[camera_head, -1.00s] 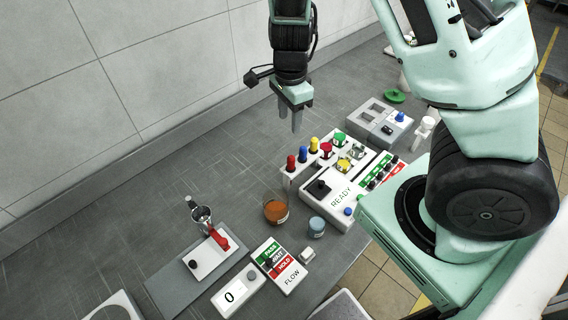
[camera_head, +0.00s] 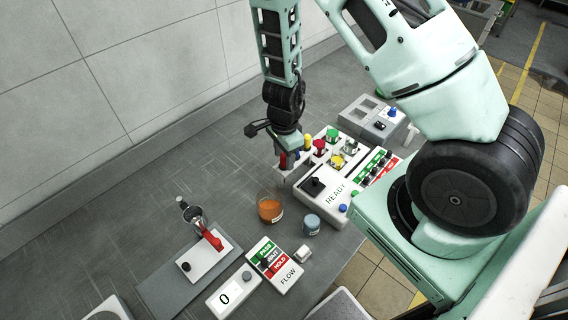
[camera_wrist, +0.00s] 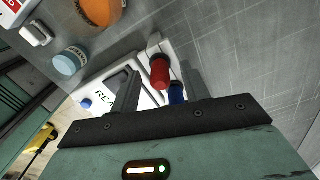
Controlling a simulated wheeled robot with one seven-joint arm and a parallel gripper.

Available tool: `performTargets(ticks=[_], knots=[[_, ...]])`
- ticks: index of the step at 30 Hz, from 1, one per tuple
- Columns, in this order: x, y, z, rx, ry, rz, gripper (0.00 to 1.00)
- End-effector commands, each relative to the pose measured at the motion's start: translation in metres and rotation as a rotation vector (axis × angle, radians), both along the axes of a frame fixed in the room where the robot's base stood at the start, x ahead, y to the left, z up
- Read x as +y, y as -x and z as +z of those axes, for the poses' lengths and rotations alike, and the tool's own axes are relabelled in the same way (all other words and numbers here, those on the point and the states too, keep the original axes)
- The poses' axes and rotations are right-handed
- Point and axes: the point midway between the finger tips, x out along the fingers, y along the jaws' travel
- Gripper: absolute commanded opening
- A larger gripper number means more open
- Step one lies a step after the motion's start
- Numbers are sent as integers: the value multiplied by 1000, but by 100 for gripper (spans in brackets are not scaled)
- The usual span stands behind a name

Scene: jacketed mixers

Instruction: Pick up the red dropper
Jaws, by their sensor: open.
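The red dropper (camera_head: 283,161) stands in the white rack (camera_head: 287,178) at the rack's near-left end. In the wrist view its red cap (camera_wrist: 159,71) appears between my two fingers, with a gap on each side. My gripper (camera_head: 285,163) is open, pointing down over that end of the rack, and partly hides the droppers in the head view. The blue dropper (camera_wrist: 177,93) is right beside the red one, close to one finger in the wrist view. I cannot tell exactly how far down the fingers reach along the red dropper.
A yellow dropper (camera_head: 308,141) and a red-topped item (camera_head: 319,147) stand farther along. The READY panel (camera_head: 335,195) is beside the rack. An orange jar (camera_head: 270,209) and a blue-grey jar (camera_head: 311,225) stand in front.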

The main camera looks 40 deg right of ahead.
Motion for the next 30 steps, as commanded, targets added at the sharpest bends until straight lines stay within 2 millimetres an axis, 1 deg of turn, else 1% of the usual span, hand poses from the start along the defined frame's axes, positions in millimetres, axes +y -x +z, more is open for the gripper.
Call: performTargets(ticks=[1, 3, 10, 11, 12, 14, 15, 16, 25, 30], knots=[[0, 0, -7, 0, -1, -1, 46], [0, -1, -11, -1, -1, -1, 46], [0, -1, -11, -2, 0, 2, 46], [0, -1, -11, -2, 0, 1, 43], [0, -1, -11, -2, 0, 1, 32], [0, -1, -11, -2, 0, 1, 15], [0, -1, -11, -2, 0, 1, 4], [0, -1, -11, -2, 0, 1, 0], [0, -1, -10, -2, 0, 1, 0], [0, -1, 1, -3, 1, 3, 0]])
